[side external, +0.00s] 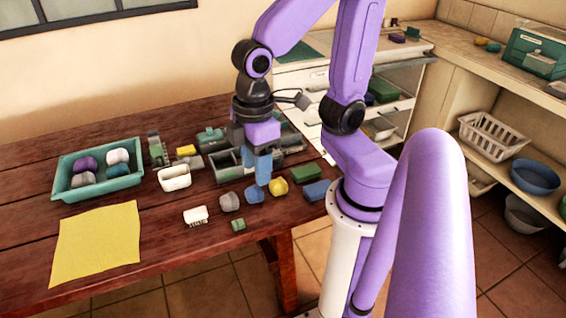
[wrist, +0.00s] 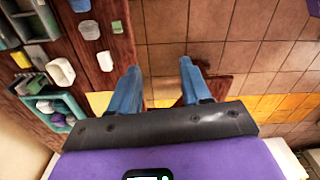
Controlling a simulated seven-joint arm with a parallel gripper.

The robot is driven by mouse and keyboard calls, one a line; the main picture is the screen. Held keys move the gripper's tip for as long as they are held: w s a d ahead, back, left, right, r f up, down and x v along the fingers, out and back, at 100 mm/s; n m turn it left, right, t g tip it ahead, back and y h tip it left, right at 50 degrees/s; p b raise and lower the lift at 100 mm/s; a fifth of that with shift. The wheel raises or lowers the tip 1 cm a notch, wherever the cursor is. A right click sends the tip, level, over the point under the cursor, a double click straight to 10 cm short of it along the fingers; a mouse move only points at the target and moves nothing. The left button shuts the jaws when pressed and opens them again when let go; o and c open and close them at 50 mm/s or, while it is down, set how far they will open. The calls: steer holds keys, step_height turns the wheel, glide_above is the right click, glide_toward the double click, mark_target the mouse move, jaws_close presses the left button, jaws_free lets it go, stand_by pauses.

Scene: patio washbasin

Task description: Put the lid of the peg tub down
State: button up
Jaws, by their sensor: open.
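I cannot tell for certain which container is the peg tub. A small teal box (side external: 210,137) with a raised piece on top stands behind the compartment box. An open white tub (side external: 174,177) stands to its left. No separate lid can be made out, and the arm hides part of the table.
A teal tray (side external: 68,190) with several rounded pieces and a yellow cloth (side external: 97,240) lie at left. A white brush (side external: 195,215), a grey piece (side external: 229,202), a blue piece (side external: 254,195) and a yellow piece (side external: 278,186) sit near the front edge.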

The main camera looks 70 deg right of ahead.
steer(key=s, duration=0.1)
steer(key=s+d+n, duration=0.1)
steer(key=s, duration=0.1)
steer(key=s+d+n, duration=0.1)
steer(key=shift+s+d+f, duration=0.1)
steer(key=shift+s+f, duration=0.2)
steer(key=shift+f, duration=0.05)
